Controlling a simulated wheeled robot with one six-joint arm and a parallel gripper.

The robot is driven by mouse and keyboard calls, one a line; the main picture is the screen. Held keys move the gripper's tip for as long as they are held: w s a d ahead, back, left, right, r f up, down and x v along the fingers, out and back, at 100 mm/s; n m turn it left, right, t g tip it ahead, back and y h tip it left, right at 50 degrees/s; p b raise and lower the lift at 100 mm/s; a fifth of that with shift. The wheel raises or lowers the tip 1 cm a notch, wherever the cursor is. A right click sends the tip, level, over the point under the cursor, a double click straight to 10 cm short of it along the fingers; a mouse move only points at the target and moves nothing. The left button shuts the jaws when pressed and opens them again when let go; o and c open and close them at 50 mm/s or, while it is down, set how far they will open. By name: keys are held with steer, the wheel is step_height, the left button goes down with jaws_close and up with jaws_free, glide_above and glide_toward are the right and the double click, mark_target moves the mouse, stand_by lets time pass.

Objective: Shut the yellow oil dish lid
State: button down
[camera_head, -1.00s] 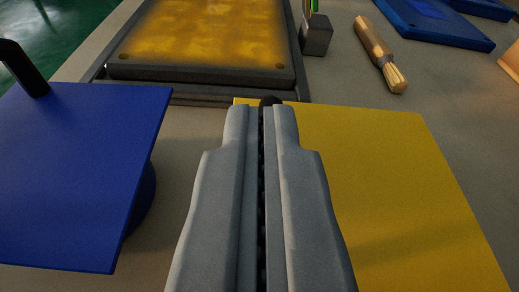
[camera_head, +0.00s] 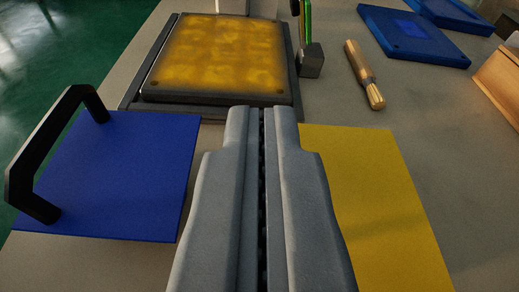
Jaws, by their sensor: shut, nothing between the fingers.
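A flat yellow panel (camera_head: 378,205), which looks like the oil dish lid, lies to the right of my gripper and partly behind it. Its left part is hidden by the fingers. No dish shows under it, and I cannot tell from this view whether it is fully down. My gripper (camera_head: 260,112) is shut and empty, pointing away over the panel's left side. Whether the fingers touch the panel cannot be told.
A blue panel (camera_head: 125,180) with a black handle (camera_head: 40,150) is at left. Ahead is a dark-framed plate with an amber surface (camera_head: 215,55). A wooden brush (camera_head: 365,75), a grey block (camera_head: 311,62), blue trays (camera_head: 412,38) and a wooden box (camera_head: 500,80) stand on the grey bench (camera_head: 440,130).

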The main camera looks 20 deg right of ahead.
steer(key=v, duration=0.8)
steer(key=s+d+r+n+t+y, duration=0.1)
steer(key=s+d+r+t+y, duration=0.1)
steer(key=s+d+r, duration=0.6)
steer(key=s+d+r+t+y, duration=0.15)
steer(key=s+d+r, duration=0.25)
steer(key=s+r, duration=0.7)
steer(key=s+d+r, duration=0.1)
steer(key=s+d, duration=0.3)
steer(key=s, duration=0.7)
steer(key=s+d+r, duration=0.1)
steer(key=s+d, duration=0.3)
steer(key=s, duration=0.8)
steer(key=shift+s+g, duration=0.25)
steer(key=shift+g, duration=0.2)
steer(key=shift+d, duration=0.1)
